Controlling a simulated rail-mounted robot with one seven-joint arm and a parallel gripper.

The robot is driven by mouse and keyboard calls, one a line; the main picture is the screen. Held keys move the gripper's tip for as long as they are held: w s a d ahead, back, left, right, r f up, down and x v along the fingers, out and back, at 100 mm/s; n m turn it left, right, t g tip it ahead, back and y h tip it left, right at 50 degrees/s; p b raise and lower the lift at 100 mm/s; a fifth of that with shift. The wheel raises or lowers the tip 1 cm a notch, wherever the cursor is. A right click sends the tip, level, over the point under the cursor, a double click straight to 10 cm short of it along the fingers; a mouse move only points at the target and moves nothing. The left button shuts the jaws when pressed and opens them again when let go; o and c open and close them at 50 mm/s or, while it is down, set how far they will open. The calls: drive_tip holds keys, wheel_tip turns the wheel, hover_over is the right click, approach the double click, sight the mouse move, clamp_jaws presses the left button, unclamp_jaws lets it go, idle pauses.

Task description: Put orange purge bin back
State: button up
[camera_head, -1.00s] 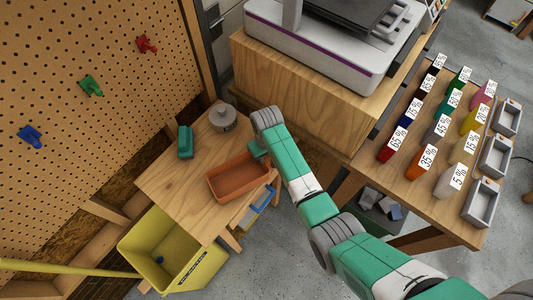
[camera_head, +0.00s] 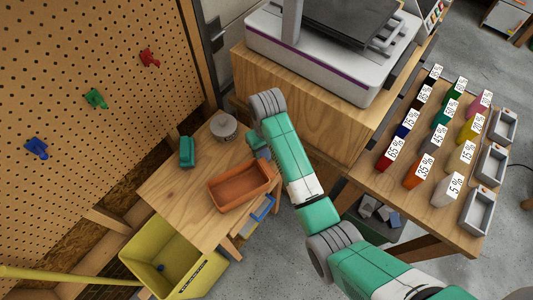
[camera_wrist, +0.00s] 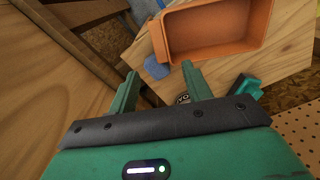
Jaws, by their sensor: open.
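The orange purge bin (camera_head: 240,189) sits upright on the small wooden table (camera_head: 185,205), near its right edge, and looks empty in the head view. In the wrist view the bin (camera_wrist: 215,52) is at the top, just beyond the fingertips. In the head view my gripper (camera_head: 263,153) is at the bin's upper right corner, partly hidden by my arm. The fingers look apart from the bin.
A grey round weight-like object (camera_head: 224,126) and a green block (camera_head: 187,152) share the table. A yellow bin (camera_head: 190,268) stands below at the front. A printer (camera_head: 330,50) on a wooden cabinet stands behind. Labelled colour samples (camera_head: 415,170) and grey trays (camera_head: 479,208) fill the right table.

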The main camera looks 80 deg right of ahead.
drive_tip(key=shift+r, duration=0.3)
drive_tip(key=w+a+r+n+t+h, duration=0.25)
drive_tip(key=w+a+r+t, duration=0.2)
drive_tip(key=w+r, duration=0.8)
drive_tip(key=w+a+r+n+t+h, duration=0.25)
drive_tip(key=w+a+r+t, duration=0.2)
drive_tip(key=w+r, duration=0.75)
drive_tip(key=w+a+r+n+t, duration=0.1)
drive_tip(key=w+a+r+t, duration=0.2)
drive_tip(key=a+r, duration=0.4)
drive_tip(key=w+a+r+n+t, duration=0.1)
drive_tip(key=w+a+r+t, duration=0.2)
drive_tip(key=a+r, duration=0.45)
drive_tip(key=s+a+r+n+t+y, duration=0.2)
drive_tip(key=s+a+r+t, duration=0.3)
drive_tip(key=a+r, duration=0.5)
drive_tip(key=s+a+r+n+t+y, duration=0.2)
drive_tip(key=s+a+r+t+y, duration=0.1)
drive_tip(key=a+r, duration=0.7)
drive_tip(key=s+r+t, duration=0.1)
drive_tip(key=s, duration=0.1)
drive_tip(key=shift+s+a+r+t, duration=0.35)
drive_tip(key=shift+a+t, duration=0.05)
